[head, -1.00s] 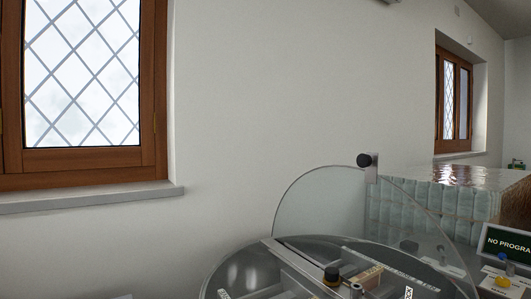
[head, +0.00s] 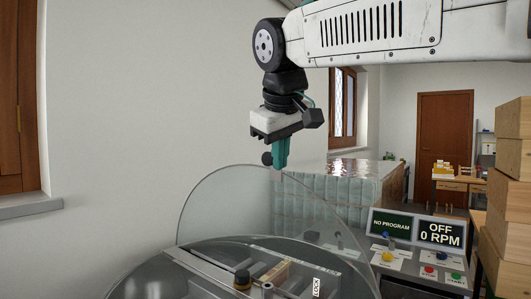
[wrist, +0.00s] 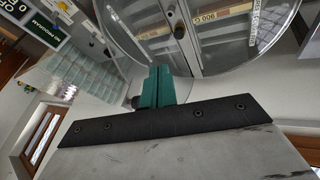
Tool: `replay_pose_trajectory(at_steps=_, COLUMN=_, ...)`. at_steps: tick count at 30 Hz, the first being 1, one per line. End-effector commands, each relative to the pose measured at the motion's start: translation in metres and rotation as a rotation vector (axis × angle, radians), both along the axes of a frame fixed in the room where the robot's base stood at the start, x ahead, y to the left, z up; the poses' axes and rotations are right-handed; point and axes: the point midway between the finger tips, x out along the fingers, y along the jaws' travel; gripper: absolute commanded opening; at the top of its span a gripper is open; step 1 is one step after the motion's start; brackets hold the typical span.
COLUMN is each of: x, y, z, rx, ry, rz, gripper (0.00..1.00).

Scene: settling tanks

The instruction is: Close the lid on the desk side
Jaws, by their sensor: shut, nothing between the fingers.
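A round tank in the head view has a clear half-disc lid (head: 225,205) standing upright, hinged across the middle. The other half of its clear cover (head: 150,270) lies flat at the front left. A dark round knob (head: 267,158) sits at the top of the raised lid's edge. My gripper (head: 281,167), with teal fingers, is shut and points down just beside this knob, at the lid's top edge. I cannot tell whether it touches. In the wrist view the shut teal fingers (wrist: 157,88) show in front of the tank (wrist: 215,40), with the dark knob partly hidden behind them.
A control panel with a "NO PROGRAM" display (head: 390,225) and an "OFF 0 RPM" display (head: 440,232) stands right of the tank. A wrapped pallet stack (head: 325,190) is behind. Stacked wooden boxes (head: 510,200) stand at the far right. A white wall closes the left.

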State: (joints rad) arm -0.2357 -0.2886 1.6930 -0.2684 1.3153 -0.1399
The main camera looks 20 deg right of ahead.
Motion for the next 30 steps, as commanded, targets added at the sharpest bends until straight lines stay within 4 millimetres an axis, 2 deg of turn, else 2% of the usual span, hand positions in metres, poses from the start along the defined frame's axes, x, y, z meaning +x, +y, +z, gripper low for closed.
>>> replay_pose_trajectory(at_steps=1, x=0.018, y=0.009, z=0.019, rx=-0.018, ry=-0.027, rz=0.023, gripper=0.00)
replay_pose_trajectory(at_steps=3, x=0.036, y=0.018, z=0.041, rx=-0.040, ry=-0.058, rz=0.049, gripper=0.00)
replay_pose_trajectory(at_steps=6, x=0.052, y=0.026, z=0.063, rx=-0.062, ry=-0.093, rz=0.070, gripper=0.00)
replay_pose_trajectory(at_steps=11, x=0.065, y=0.030, z=0.076, rx=-0.078, ry=-0.116, rz=0.084, gripper=0.00)
replay_pose_trajectory(at_steps=17, x=0.079, y=0.025, z=0.057, rx=-0.081, ry=-0.115, rz=0.081, gripper=0.00)
replay_pose_trajectory(at_steps=28, x=0.122, y=0.011, z=-0.005, rx=-0.079, ry=-0.115, rz=0.081, gripper=0.00)
replay_pose_trajectory(at_steps=30, x=0.129, y=-0.001, z=-0.003, rx=-0.079, ry=-0.118, rz=0.078, gripper=0.00)
